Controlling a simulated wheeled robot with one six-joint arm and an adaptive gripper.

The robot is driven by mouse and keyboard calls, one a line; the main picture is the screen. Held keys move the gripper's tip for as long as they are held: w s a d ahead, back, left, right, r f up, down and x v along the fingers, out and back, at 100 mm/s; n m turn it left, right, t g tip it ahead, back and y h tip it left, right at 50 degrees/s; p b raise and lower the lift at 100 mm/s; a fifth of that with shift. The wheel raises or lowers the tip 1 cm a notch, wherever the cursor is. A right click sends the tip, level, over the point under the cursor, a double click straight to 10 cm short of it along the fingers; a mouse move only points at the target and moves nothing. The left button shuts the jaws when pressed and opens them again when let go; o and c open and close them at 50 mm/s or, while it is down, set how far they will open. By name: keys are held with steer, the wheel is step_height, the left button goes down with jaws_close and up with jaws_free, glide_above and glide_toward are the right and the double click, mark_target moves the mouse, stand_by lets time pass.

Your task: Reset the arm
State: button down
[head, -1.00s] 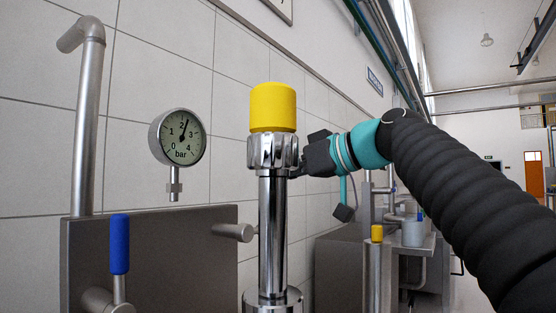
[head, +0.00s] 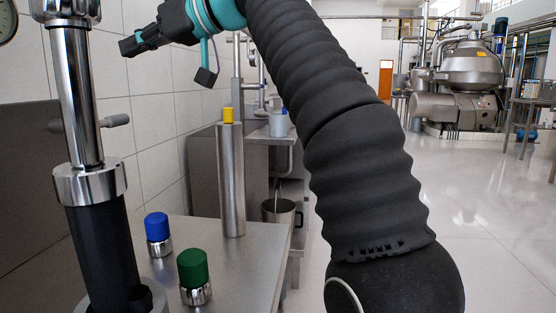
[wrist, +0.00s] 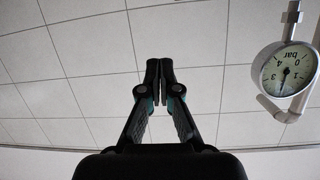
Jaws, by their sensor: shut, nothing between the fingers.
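My gripper (head: 128,46) is at the upper left of the head view, at the end of my black-sleeved arm with its teal wrist. In the wrist view my gripper (wrist: 160,64) has its two fingers together with nothing between them. Behind the fingers is only tiled wall. In the head view the fingers point left, to the right of the upright chrome column (head: 78,95) and apart from it in the picture. The column's top is cut off by the frame edge.
A blue-capped piece (head: 157,226) and a green-capped piece (head: 193,268) stand on the steel table (head: 255,262). A tall steel cylinder with a yellow cap (head: 231,180) stands behind. A pressure gauge (wrist: 285,70) is at right in the wrist view. Open floor (head: 490,215) lies right, with machinery (head: 460,80) beyond.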

steer(key=d+f+m+t+h+p, duration=0.25)
steer(key=d+f+m+h, duration=0.35)
steer(key=d, duration=0.5)
steer(key=d+f+m+t+h+p, duration=0.1)
steer(key=d+f+m+t, duration=0.25)
steer(key=d+f, duration=0.7)
steer(key=s+d+f+m+h+p, duration=0.1)
steer(key=s+d+f+m+h, duration=0.1)
steer(key=s+d+f, duration=0.3)
steer(key=s+d+f+m+g+h+p, duration=0.1)
steer(key=s+d+f+m+h, duration=0.1)
steer(key=s+d+f, duration=0.4)
steer(key=s+d+f+m+g+h+p, duration=0.1)
steer(key=s+d+f+m+h, duration=0.1)
steer(key=s+d+f, duration=0.4)
steer(key=d+f+h, duration=0.1)
steer(key=d+f, duration=0.3)
steer(key=f, duration=0.4)
steer(key=shift+s+d+f+h, duration=0.2)
steer(key=shift+s+f+h, duration=0.05)
steer(key=shift+f+h, duration=0.1)
